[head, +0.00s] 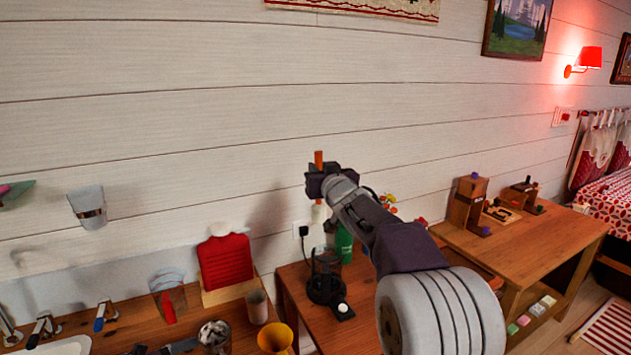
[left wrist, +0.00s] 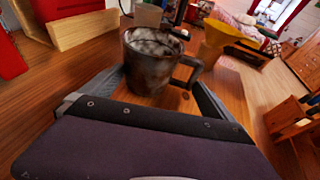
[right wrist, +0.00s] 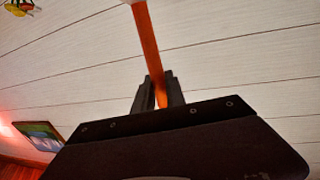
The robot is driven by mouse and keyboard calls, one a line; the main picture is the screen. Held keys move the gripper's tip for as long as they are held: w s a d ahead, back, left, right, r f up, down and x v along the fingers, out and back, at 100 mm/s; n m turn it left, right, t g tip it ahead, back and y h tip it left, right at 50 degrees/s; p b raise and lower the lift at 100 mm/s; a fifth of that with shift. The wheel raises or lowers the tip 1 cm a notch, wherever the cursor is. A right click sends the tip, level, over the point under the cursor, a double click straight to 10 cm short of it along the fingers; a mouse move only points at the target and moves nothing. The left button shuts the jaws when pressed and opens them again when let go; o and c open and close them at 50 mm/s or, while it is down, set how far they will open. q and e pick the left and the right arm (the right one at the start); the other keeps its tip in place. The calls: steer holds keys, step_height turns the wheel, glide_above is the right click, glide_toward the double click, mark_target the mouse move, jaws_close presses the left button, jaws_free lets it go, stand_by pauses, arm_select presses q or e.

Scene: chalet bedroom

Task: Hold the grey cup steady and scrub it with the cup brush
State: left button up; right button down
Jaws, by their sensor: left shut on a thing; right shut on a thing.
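The grey cup (head: 215,332) stands upright on the wooden counter at the bottom of the head view. In the left wrist view the cup (left wrist: 150,72) is dark and stained, with pale patches inside and its handle to the right. My left gripper (left wrist: 158,88) is shut on the cup, one finger on each side. My right gripper (head: 319,178) is raised in front of the white wall, above and right of the cup, well apart from it. It is shut on the orange handle of the cup brush (right wrist: 147,45). A pale end shows at the top edge of the right wrist view.
A yellow vessel (head: 275,338) and a beige cup (head: 257,306) stand close right of the grey cup. A red board (head: 225,262) and a clear container (head: 168,297) are behind. A black stand (head: 322,285) and green bottle (head: 344,245) are below my right gripper.

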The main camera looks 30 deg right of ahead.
steer(key=a+f+n+g+y, duration=0.15)
steer(key=a+f+y, duration=0.35)
steer(key=a, duration=0.6)
steer(key=a+f+n+g+y, duration=0.1)
steer(key=a+f+n+y, duration=0.2)
steer(key=a+f, duration=0.55)
steer(key=a+f+n+g+y, duration=0.1)
steer(key=a+f+n+y, duration=0.3)
steer(key=a, duration=0.8)
step_height(320, 180, down, 10)
steer(key=m, duration=0.1)
steer(key=shift+s+h, duration=0.25)
steer(key=shift+h, duration=0.05)
steer(key=shift+s+a+m, duration=0.25)
steer(key=shift+s+a, duration=0.25)
steer(key=shift+a, duration=0.05)
steer(key=shift+r, duration=0.7)
steer(key=shift+r, duration=0.1)
